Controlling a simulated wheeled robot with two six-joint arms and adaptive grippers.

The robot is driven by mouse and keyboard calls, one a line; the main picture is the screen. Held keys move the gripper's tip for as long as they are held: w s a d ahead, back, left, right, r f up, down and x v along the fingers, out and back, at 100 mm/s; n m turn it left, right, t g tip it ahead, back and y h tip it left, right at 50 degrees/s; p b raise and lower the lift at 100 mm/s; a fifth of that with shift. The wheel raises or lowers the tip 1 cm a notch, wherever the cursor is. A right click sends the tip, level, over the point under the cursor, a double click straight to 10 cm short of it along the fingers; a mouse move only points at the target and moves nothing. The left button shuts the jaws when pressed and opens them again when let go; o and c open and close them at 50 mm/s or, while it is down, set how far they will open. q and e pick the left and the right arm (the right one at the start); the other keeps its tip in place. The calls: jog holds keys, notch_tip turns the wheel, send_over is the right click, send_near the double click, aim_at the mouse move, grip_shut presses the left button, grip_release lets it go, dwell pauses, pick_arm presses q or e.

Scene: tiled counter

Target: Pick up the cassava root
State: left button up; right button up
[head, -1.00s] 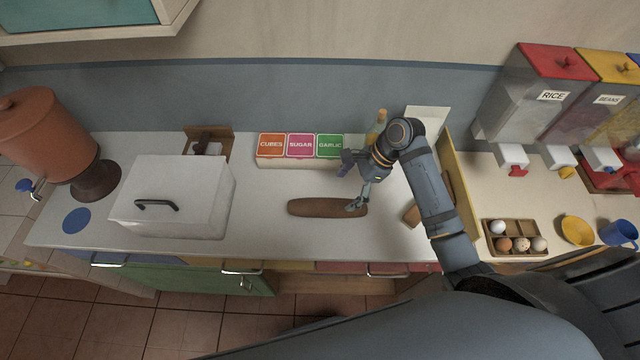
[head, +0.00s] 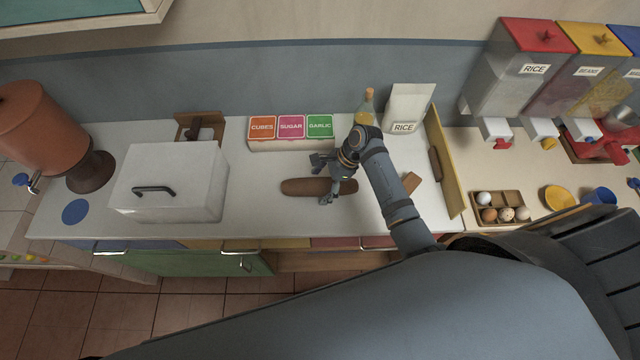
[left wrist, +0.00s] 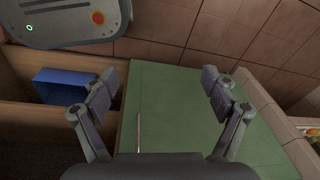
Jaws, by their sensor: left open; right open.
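The cassava root (head: 301,187) is a long brown root lying on the white counter, in the middle of the head view. My right gripper (head: 325,182) is open at the root's right part, with its fingers around or just over it; I cannot tell whether they touch it. The gripper hides some of the root's right part. My left gripper (left wrist: 160,95) shows only in the left wrist view, open and empty, in front of a green cabinet door (left wrist: 180,115). The root is not in that view.
Behind the root stand the cubes, sugar and garlic boxes (head: 291,145), a bottle (head: 366,105) and a rice bag (head: 405,107). A white lidded box (head: 171,184) is to the left. A yellow divider (head: 444,165) and an egg tray (head: 499,196) are to the right.

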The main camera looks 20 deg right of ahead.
jog(key=shift+w+a+f, duration=0.1)
jog(key=shift+a+f, duration=0.1)
jog(key=shift+f, duration=0.1)
jog(key=c, duration=1.2)
pick_arm(q)
jog(key=shift+s, duration=0.65)
pick_arm(e)
jog(key=c, duration=0.6)
